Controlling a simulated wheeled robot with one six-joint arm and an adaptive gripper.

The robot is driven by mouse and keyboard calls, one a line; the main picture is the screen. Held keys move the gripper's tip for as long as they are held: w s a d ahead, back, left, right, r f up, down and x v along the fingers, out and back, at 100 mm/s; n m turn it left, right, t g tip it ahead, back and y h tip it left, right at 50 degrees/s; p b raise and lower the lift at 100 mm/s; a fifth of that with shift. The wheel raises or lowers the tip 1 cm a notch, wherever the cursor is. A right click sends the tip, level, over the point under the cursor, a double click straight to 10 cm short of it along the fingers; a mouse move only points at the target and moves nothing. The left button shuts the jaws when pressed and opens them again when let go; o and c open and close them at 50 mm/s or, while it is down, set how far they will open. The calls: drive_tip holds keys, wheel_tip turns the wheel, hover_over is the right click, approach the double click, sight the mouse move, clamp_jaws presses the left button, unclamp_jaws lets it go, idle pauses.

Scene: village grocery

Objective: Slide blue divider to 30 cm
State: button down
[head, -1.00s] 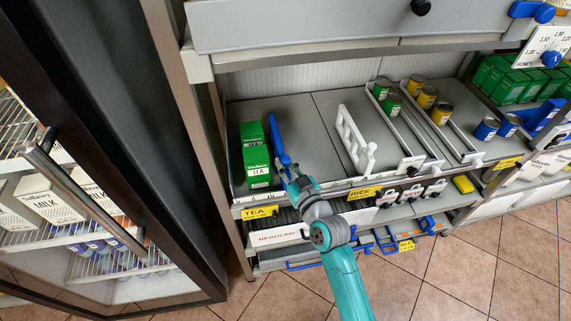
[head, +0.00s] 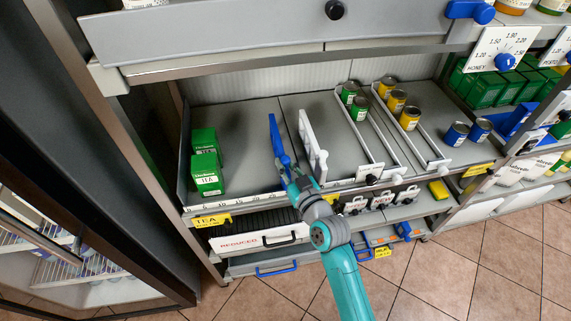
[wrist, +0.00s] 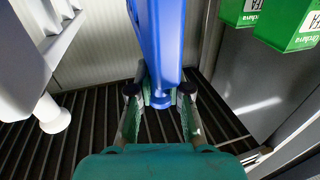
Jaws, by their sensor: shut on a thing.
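The blue divider (head: 277,138) stands upright on the grey shelf, front to back. My gripper (head: 287,174) is shut on its front end, at the shelf's front edge. In the wrist view the blue divider (wrist: 166,40) runs down between my gripper's two fingertips (wrist: 160,94). A white divider (head: 308,142) stands just right of the blue one, with a narrow gap. A numbered scale (head: 222,202) runs along the front edge from the left; my gripper and arm hide the part near the divider.
Green tea boxes (head: 207,176) stand at the shelf's left end, with bare shelf between them and the blue divider. Cans (head: 360,109) stand in lanes to the right. A drawer front (head: 345,28) overhangs above. A dark cooler door is at left.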

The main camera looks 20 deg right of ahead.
drive_tip(key=shift+d, duration=0.25)
drive_tip(key=c, duration=1.1)
unclamp_jaws()
drive_tip(key=shift+s, duration=0.1)
drive_tip(key=s, duration=0.8)
drive_tip(key=s+d, duration=0.1)
drive_tip(key=s, duration=0.3)
drive_tip(key=shift+d, duration=0.1)
